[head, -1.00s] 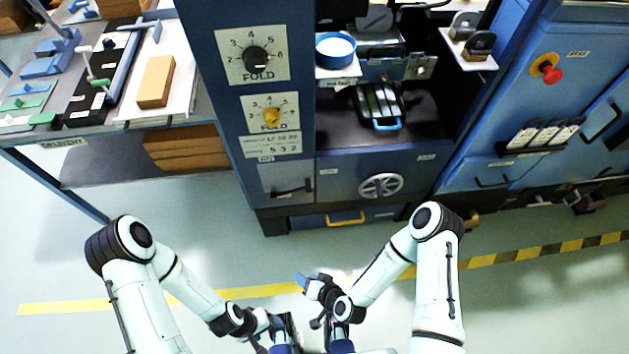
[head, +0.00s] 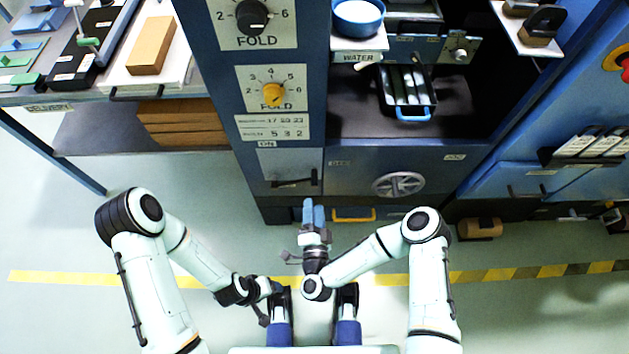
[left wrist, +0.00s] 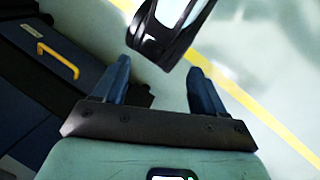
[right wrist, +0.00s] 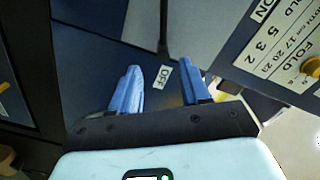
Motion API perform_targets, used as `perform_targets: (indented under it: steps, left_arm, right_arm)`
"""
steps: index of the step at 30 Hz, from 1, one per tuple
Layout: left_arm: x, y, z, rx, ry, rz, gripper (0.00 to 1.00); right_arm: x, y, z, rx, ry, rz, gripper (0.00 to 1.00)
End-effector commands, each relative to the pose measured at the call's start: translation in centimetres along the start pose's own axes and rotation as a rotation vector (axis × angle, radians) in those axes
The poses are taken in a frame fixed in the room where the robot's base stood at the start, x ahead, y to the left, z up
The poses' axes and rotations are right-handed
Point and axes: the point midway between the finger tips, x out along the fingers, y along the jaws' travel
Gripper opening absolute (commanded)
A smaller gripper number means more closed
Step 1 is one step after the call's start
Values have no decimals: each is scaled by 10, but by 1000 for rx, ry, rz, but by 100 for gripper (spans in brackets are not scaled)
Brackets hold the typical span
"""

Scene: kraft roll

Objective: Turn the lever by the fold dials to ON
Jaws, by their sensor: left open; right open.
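The lever (head: 293,182) is a black handle on a grey plate (head: 290,162) low on the blue column, below the fold dials. It lies roughly level in the head view. An ON label (head: 267,144) sits at the plate's upper left. In the right wrist view the lever (right wrist: 163,28) shows as a dark bar with its end near an OFF label (right wrist: 162,77). My right gripper (head: 313,208) is open and empty, just below the lever in the head view and apart from it. My left gripper (left wrist: 162,82) is open and empty, low over the floor side.
A black fold dial (head: 252,16) and a yellow fold dial (head: 272,94) are above the lever. A yellow drawer handle (head: 353,215) and a round vent wheel (head: 398,184) are to its right. A delivery table (head: 60,100) stands at left. The floor in front is clear.

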Motion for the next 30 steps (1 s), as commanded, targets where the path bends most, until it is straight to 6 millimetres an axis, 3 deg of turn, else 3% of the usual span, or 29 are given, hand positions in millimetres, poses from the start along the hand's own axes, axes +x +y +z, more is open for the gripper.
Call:
perform_targets:
  steps: [1,8,12,18,24,30]
  left_arm:
    - [11,-4,-10,-3,25,-2,71]
    - [36,-14,-52,-12,140,-8,71]
    - [37,-15,-60,-13,163,-9,71]
    - [42,-18,-70,-15,191,-10,71]
    - [44,-18,-75,-16,206,-11,71]
    - [44,-18,-75,-16,207,-11,71]
  right_arm:
    - [4,2,3,-3,-2,-7,46]
    - [19,-2,-4,0,28,-9,46]
    - [50,-2,-7,2,30,-3,46]
    - [81,-3,-7,3,28,-2,46]
    - [94,-3,-8,2,25,-2,46]
    - [95,-4,-8,2,24,-2,46]
